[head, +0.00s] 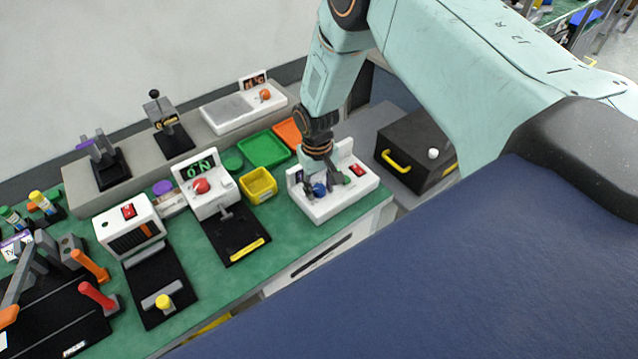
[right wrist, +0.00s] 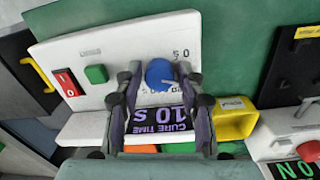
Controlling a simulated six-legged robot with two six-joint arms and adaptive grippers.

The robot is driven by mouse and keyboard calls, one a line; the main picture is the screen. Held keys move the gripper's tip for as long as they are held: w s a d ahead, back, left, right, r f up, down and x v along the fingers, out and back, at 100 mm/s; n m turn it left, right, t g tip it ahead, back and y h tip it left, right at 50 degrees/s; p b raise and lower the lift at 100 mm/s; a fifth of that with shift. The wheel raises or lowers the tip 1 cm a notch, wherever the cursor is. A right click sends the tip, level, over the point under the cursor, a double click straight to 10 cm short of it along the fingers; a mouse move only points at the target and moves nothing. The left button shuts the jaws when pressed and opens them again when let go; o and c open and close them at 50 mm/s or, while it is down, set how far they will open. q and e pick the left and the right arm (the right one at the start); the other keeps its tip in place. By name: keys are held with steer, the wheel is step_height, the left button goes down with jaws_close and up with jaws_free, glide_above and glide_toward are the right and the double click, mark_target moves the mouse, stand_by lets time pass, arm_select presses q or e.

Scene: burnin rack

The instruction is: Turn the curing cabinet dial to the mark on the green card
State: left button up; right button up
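A white unit (head: 340,197) stands near the right end of the green bench, with a blue dial (head: 319,189) on it. A label reading "CURE TIME 10 S" (right wrist: 162,121) shows between my fingers. I cannot make out a green card. My right gripper (right wrist: 165,76) is open, its fingertips on either side of the dial with some gap; I cannot tell contact. It also shows in the head view (head: 322,172). My left gripper is not in view.
The unit carries a red switch (right wrist: 69,82) and a green button (right wrist: 96,74). A yellow bin (head: 259,186) and a white device with a red button (head: 207,191) stand to the left. A black box with a yellow handle (head: 397,161) is to the right.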

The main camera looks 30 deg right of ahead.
mark_target(318, 189)
steer(key=shift+o, duration=1)
steer(key=shift+w+r, duration=0.1)
steer(key=shift+w, duration=0.05)
step_height(318, 189, up, 12)
steer(key=shift+a, duration=0.2)
